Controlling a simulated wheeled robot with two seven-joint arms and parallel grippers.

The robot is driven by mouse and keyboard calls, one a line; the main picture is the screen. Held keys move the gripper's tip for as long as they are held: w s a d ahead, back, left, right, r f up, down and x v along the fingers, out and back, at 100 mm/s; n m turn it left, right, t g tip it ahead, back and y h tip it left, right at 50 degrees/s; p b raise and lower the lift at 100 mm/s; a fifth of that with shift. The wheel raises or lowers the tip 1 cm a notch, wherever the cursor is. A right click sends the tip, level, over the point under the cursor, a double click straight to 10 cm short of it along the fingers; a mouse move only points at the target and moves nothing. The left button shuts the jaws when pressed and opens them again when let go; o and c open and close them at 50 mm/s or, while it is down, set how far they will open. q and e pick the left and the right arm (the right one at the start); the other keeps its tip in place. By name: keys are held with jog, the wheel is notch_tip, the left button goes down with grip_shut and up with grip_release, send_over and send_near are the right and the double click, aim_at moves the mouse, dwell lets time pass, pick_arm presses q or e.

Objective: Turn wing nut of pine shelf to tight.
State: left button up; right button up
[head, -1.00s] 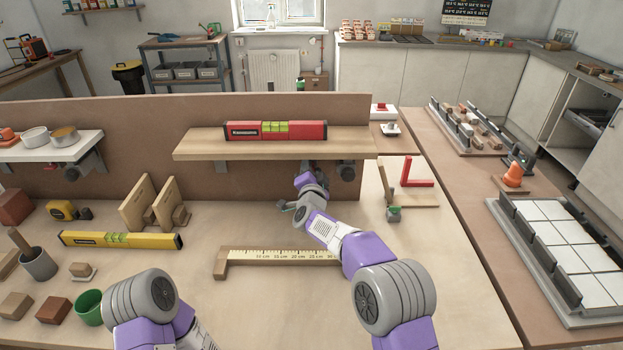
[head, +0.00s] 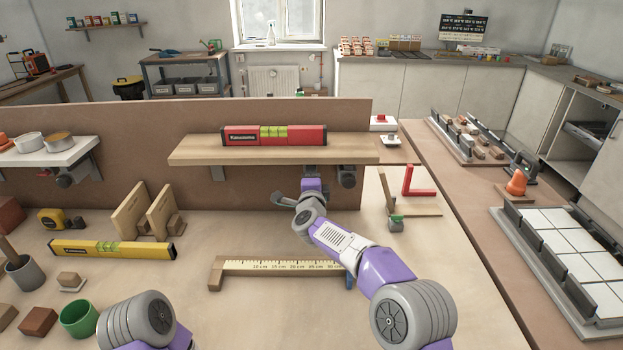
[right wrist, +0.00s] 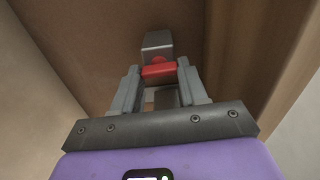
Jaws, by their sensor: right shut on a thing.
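The pine shelf (head: 190,154) is a light wood board on the brown upright panel, with a red spirit level (head: 274,135) lying on it. Dark brackets show under it. My right gripper (right wrist: 158,75) is below the shelf, its two grey fingers shut on the red wing nut (right wrist: 158,71), in front of a grey block (right wrist: 157,42). In the head view the shelf hides the fingertips and the wing nut. My left arm shows at the bottom left, but its gripper is out of view.
A white shelf (head: 85,152) with bowls is at the left. On the bench stand a yellow level (head: 113,249), a wooden ruler (head: 215,275), a green cup (head: 78,318) and a red angle piece (head: 413,183).

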dwell(0.3)
jog(key=o, duration=1.1)
jog(key=shift+c, duration=0.2)
jog(key=shift+s, duration=0.1)
jog(key=s, duration=0.7)
jog(key=shift+s+p, duration=0.2)
jog(key=shift+p, duration=0.1)
